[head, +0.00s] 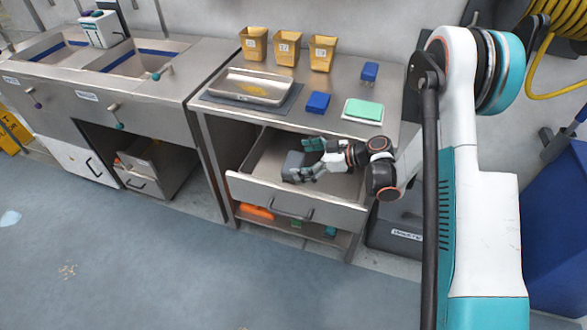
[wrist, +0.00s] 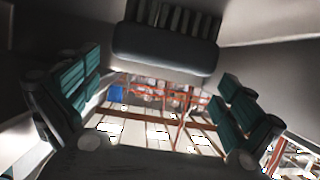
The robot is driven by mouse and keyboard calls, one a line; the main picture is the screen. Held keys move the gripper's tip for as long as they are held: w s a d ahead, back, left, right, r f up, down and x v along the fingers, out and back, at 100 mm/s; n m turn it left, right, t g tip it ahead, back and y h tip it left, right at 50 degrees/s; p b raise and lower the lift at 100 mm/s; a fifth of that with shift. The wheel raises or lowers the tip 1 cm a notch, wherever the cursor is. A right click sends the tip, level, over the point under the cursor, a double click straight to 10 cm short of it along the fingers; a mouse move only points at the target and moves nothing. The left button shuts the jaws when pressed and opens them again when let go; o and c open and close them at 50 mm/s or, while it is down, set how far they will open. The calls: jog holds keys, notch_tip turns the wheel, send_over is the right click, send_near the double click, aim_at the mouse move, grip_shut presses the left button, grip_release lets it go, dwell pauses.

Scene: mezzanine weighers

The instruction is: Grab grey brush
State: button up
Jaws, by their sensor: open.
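The grey brush (head: 292,162) is a dark grey block inside the open drawer (head: 310,204) under the steel counter. In the wrist view the brush (wrist: 165,48) shows at the top middle, with a rounded body and a row of bristles or ribs. My gripper (head: 306,160) reaches into the drawer from the right, its teal-padded fingers spread beside the brush. In the wrist view my gripper (wrist: 158,98) is open, one finger on each side, with the brush beyond and between them. Contact cannot be told. The fingers partly hide the brush in the head view.
On the counter (head: 350,90) are a steel tray (head: 252,87), several yellow containers (head: 286,46), blue blocks (head: 318,103) and a green-topped pad (head: 363,111). The drawer's walls surround my gripper closely. A lower shelf holds an orange item (head: 257,212). A blue bin (head: 555,230) stands right.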

aim_at(288, 160)
jog(key=b+x, duration=0.1)
jog(key=x, duration=0.4)
jog(key=shift+d, duration=0.1)
jog(key=c, duration=0.9)
jog(key=shift+r, duration=0.1)
jog(key=shift+c, duration=0.2)
